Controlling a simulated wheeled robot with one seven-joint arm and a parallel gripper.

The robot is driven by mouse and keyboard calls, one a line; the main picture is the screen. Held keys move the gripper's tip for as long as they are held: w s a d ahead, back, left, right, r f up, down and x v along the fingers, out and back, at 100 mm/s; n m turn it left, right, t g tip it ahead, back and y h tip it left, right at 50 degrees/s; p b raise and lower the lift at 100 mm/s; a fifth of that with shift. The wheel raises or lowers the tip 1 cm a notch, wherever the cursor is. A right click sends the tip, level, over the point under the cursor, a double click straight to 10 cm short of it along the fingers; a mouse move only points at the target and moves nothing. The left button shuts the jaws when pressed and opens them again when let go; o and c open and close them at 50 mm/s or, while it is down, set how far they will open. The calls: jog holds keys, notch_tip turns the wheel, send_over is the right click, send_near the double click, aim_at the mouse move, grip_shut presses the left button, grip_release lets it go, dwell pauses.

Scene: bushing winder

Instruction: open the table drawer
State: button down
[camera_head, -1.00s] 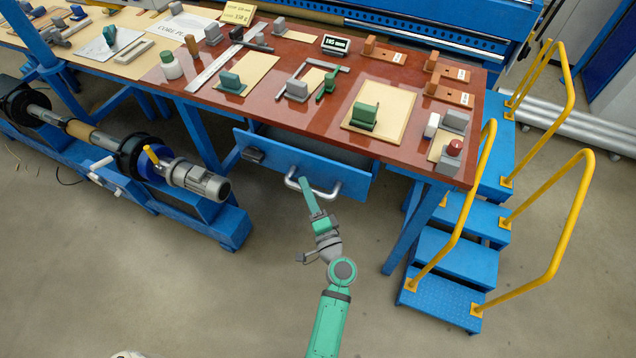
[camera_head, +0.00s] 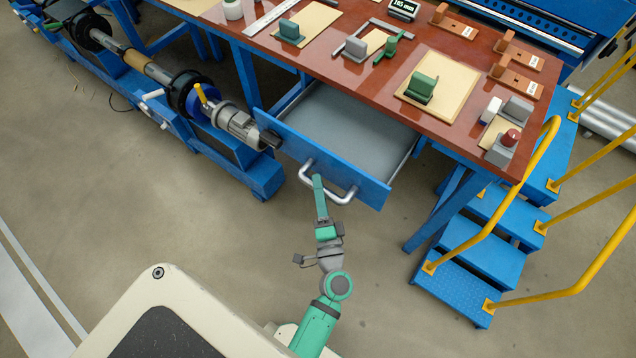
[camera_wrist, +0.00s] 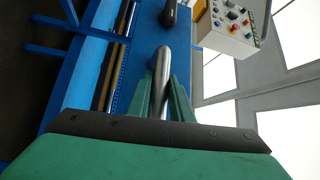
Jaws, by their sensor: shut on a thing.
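The blue table drawer (camera_head: 280,132) is pulled out from under the red-brown tabletop, and its grey inside shows, empty where visible. Its silver bar handle (camera_head: 346,197) is on the front panel. My green gripper (camera_head: 318,180) is at the handle, near the middle of the bar. In the wrist view the handle (camera_wrist: 164,75) runs between the two green fingers (camera_wrist: 164,95), which are shut on it. The drawer's blue front panel (camera_wrist: 145,40) shows beyond the fingers.
The red-brown table (camera_head: 470,55) holds several blocks and plates. Blue steps with yellow rails (camera_head: 480,255) stand at the right. A blue machine with a motor (camera_head: 240,125) stands left, close to the drawer's left end. Floor in front is open.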

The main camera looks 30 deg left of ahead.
jog(key=c, duration=1.6)
grip_release()
jog(key=v, duration=1)
jog(key=shift+s+d+f, duration=0.1)
jog(key=shift+s+d, duration=0.1)
jog(key=shift+s, duration=0.15)
